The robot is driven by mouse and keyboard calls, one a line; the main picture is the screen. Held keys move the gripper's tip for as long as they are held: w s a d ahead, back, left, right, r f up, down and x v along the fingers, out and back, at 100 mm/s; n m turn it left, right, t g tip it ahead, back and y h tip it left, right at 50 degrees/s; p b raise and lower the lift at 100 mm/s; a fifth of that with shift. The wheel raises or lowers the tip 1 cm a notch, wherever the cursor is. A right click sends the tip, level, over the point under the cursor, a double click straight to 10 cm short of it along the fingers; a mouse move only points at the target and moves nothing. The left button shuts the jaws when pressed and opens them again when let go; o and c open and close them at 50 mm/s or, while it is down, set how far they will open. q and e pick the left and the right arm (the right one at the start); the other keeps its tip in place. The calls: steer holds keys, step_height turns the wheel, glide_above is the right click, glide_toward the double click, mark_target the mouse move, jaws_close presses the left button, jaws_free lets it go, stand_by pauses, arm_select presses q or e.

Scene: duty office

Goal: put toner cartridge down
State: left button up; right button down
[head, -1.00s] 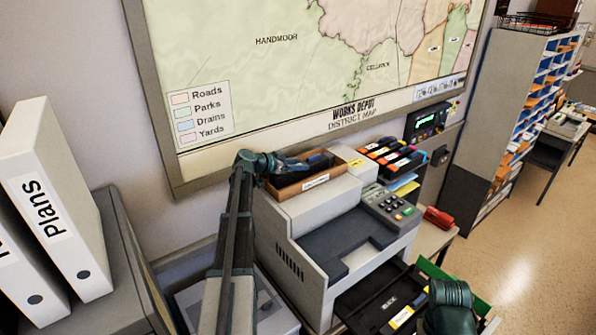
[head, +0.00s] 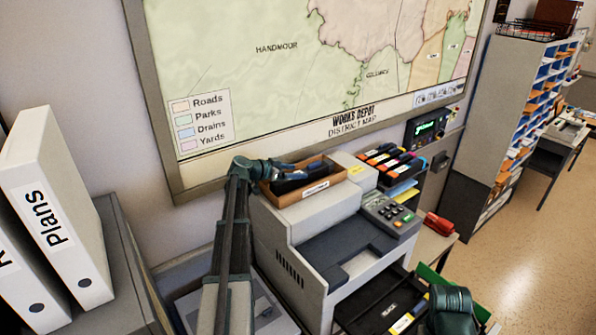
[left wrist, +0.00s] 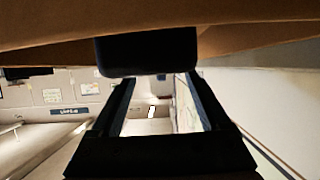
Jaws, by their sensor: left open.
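A dark toner cartridge (head: 298,183) lies in an open cardboard box (head: 318,188) on top of the grey printer. In the left wrist view the cartridge (left wrist: 148,52) is a dark block against the brown box wall (left wrist: 240,38). My left gripper (head: 290,166) is at the box, just over the cartridge. In the left wrist view the jaws of my left gripper (left wrist: 160,95) stand apart with a gap between them. The cartridge lies at their tips; whether it touches them I cannot tell. My right gripper is not visible; only part of my right arm shows at the lower right.
The grey printer (head: 300,235) has a dark front tray (head: 385,305) pulled out. Several colour-marked cartridges (head: 392,162) stand on a rack behind it. A red telephone (head: 438,224) is to its right. White binders (head: 55,230) stand at left, and a map board (head: 300,90) hangs behind.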

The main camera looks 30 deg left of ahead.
mark_target(274, 184)
arm_select(q)
steer(key=p+v, duration=0.3)
steer(key=v, duration=0.6)
steer(key=shift+s+r, duration=0.15)
steer(key=shift+s+a, duration=0.25)
steer(key=shift+s, duration=0.1)
